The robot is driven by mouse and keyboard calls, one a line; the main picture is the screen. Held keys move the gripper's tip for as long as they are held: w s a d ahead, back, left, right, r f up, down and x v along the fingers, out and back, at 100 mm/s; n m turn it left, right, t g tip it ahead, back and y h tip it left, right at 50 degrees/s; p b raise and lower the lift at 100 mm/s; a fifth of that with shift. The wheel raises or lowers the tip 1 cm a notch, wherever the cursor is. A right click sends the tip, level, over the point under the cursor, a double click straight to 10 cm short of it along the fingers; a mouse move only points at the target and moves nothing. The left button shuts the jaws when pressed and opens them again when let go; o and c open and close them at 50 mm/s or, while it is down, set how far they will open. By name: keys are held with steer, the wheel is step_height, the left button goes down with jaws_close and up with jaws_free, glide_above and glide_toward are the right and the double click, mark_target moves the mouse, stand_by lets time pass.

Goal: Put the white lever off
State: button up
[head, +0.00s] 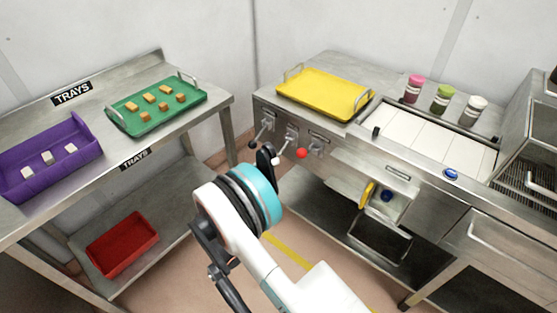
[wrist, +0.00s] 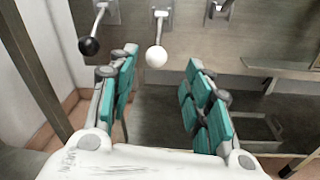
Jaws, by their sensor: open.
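The white lever (wrist: 156,56) has a round white knob on a metal stem and hangs down and outward from its plate on the machine front. In the wrist view its knob lies between and just beyond my open gripper's (wrist: 161,78) teal-padded fingers, with no contact visible. In the head view the white knob (head: 276,161) shows beside the dark tip of my gripper (head: 267,156), which partly hides the lever area. The black lever (wrist: 89,46) is left of the white one, near the left finger. The red-knobbed lever (head: 302,153) is to the right.
The machine holds a yellow tray (head: 318,92) on top and an open shelf (head: 310,200) below the levers. Left stands a table with a green tray (head: 122,118), a purple tray (head: 75,130) and a red bin (head: 100,245). Floor between is clear.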

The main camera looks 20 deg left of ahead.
mark_target(276, 159)
steer(key=shift+n+t, duration=0.3)
steer(key=shift+n, duration=0.1)
steer(key=b+x, duration=0.1)
steer(key=x, duration=0.3)
steer(key=f+b+x, duration=0.1)
steer(key=x, duration=0.3)
steer(key=b+x, duration=0.2)
steer(key=x, duration=0.2)
steer(key=shift+w+a+f, duration=0.1)
steer(key=shift+w+f, duration=0.05)
steer(key=shift+w, duration=0.3)
jaws_close()
